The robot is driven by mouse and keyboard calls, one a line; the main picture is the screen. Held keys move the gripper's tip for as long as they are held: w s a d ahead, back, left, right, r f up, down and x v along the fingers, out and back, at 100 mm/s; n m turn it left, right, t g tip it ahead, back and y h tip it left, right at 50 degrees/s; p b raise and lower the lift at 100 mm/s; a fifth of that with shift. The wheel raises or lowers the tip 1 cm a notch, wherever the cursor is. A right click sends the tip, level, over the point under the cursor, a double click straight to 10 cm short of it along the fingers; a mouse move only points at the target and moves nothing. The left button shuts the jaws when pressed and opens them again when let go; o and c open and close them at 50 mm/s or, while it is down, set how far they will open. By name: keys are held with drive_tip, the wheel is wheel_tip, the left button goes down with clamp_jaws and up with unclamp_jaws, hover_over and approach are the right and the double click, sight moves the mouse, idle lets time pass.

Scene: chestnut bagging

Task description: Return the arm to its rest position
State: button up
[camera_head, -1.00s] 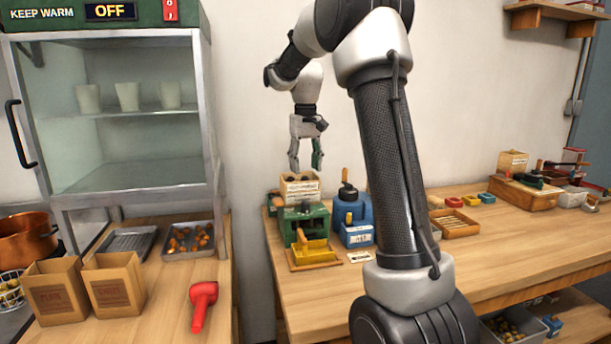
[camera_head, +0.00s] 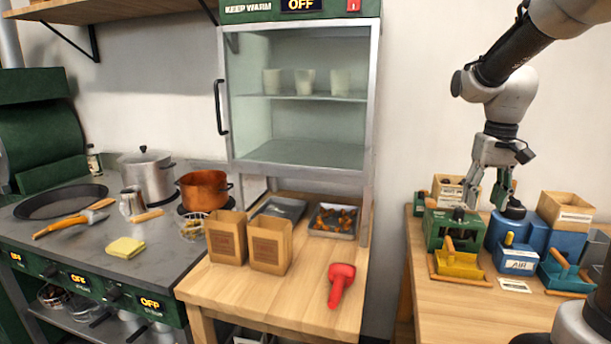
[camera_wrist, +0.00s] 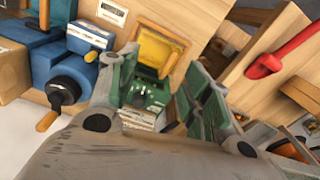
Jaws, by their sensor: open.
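My gripper (camera_head: 487,193) is open and empty in the head view, hanging fingers-down at the right over the back of the right-hand bench. Its fingers are above and in front of the green box (camera_head: 455,228) and the cartons behind it; I cannot tell the exact height. In the wrist view my gripper (camera_wrist: 158,100) has its two green finger pads spread apart. The green box (camera_wrist: 145,92) and its yellow tray (camera_wrist: 160,50) show between them, with nothing held.
Blue containers (camera_head: 515,258) crowd the bench near my gripper. The keep-warm cabinet (camera_head: 374,100) stands left of my arm. A copper pot (camera_head: 204,191) is on the stove.

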drive_tip(key=s+a+r+t, duration=0.1)
drive_tip(key=s+a+t, duration=0.1)
drive_tip(key=s, duration=0.7)
drive_tip(key=s+a+r+n+t, duration=0.1)
drive_tip(key=s+a+t, duration=0.1)
drive_tip(key=s, duration=0.8)
drive_tip(key=shift+s+a+r, duration=0.15)
drive_tip(key=shift+s+a, duration=0.05)
drive_tip(key=shift+s, duration=0.1)
